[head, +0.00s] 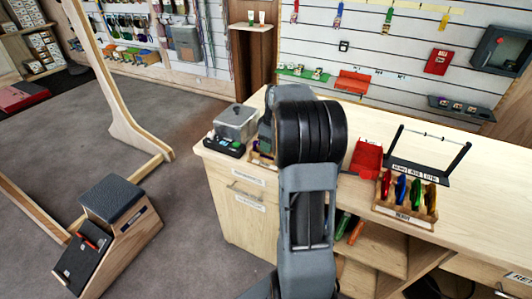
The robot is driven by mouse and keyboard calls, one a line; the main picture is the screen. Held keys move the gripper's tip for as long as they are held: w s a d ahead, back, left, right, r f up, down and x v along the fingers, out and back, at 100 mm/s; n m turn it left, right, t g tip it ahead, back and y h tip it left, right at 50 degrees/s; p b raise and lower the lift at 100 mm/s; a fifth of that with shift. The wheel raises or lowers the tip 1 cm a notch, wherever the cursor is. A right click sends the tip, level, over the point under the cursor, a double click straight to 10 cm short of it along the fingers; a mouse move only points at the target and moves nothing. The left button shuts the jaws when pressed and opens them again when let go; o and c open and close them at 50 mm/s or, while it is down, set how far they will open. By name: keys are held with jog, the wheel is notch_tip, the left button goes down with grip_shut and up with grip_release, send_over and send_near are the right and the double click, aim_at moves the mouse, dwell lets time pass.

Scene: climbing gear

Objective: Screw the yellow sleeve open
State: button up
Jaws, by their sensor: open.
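Several coloured carabiner-like pieces stand upright in a wooden rack (404,217) on the counter at the right. From left to right they are a red one (385,184), a blue one (400,187), a green one (416,194) and an orange-yellow one (431,198). No yellow sleeve can be made out at this size. My arm rises through the middle of the head view, to the left of the rack. My gripper does not show; the arm's own links hide the area behind them.
A wooden counter (480,215) runs right, with open shelves below. A black frame with a bar (428,170) stands behind the rack, a red tray (367,158) left of it. A grey box (236,123) sits at the counter's left end. A padded wooden block (110,230) stands on the floor.

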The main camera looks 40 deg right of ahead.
jog(key=shift+s+a+b, duration=0.3)
jog(key=shift+s+a, duration=0.1)
jog(key=shift+a, duration=0.35)
jog(key=shift+f, duration=0.2)
jog(key=shift+f+b, duration=1.05)
jog(key=shift+f, duration=0.15)
jog(key=shift+w+d+r+p, duration=0.1)
jog(key=shift+w+d+p, duration=0.1)
jog(key=shift+d+p, duration=0.15)
jog(key=shift+w+d, duration=0.35)
jog(key=shift+d, duration=0.35)
